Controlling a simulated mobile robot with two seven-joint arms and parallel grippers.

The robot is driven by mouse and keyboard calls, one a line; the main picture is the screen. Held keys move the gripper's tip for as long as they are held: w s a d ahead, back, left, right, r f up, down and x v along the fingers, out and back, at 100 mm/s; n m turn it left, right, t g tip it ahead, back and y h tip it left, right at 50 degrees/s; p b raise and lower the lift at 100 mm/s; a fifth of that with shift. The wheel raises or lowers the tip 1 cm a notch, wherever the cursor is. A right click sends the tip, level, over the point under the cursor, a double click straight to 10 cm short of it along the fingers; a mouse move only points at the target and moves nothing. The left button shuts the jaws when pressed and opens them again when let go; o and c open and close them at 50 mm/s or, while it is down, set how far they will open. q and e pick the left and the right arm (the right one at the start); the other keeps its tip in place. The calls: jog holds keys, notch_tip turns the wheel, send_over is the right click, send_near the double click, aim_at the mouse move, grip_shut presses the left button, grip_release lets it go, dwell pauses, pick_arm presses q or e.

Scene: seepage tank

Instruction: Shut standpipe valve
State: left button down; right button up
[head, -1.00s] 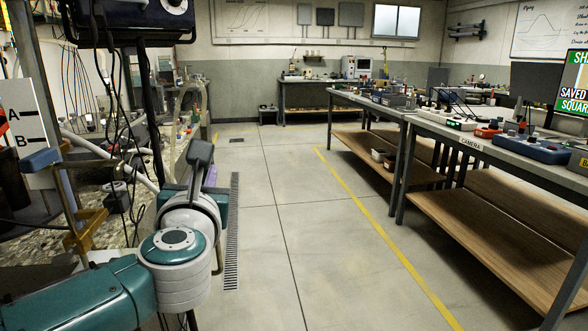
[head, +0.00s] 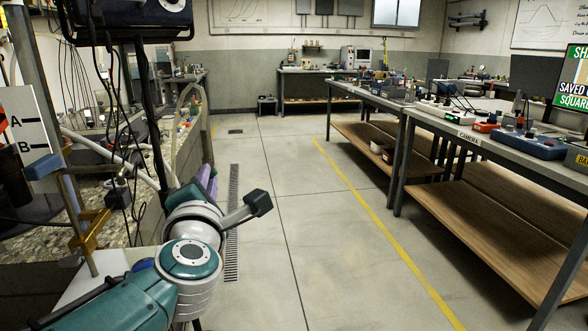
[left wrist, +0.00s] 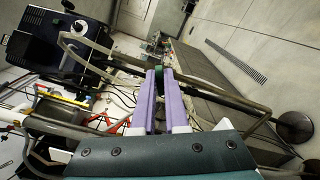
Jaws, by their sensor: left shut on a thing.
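My left gripper (head: 206,182) shows as purple fingers behind its white and teal wrist, low in the head view, beside the tank bench. In the left wrist view its two long purple fingers (left wrist: 160,76) are close together, with a small dark green piece (left wrist: 159,73) at their tips. The fingers hide most of that piece, so I cannot tell whether it is the standpipe valve's handle. In the head view a blue block (head: 43,167) sits on a thin post at the left, above a brass-coloured bracket (head: 90,232). My right gripper is out of view.
A board marked A and B (head: 27,122) stands at the left edge. Cables and a dark box (head: 125,20) hang above the tank bench. A long workbench (head: 470,135) with instruments lines the right. The floor aisle (head: 290,220) between is clear.

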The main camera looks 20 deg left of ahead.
pick_arm(q)
jog(key=shift+f+m+p, duration=0.1)
jog(key=shift+m+p, duration=0.5)
jog(key=shift+m, duration=2.6)
jog(key=shift+f, duration=0.1)
jog(key=c, duration=0.9)
grip_release()
jog(key=shift+c, duration=0.2)
jog(key=p+v, duration=0.1)
jog(key=v, duration=0.9)
jog(key=shift+p, duration=0.4)
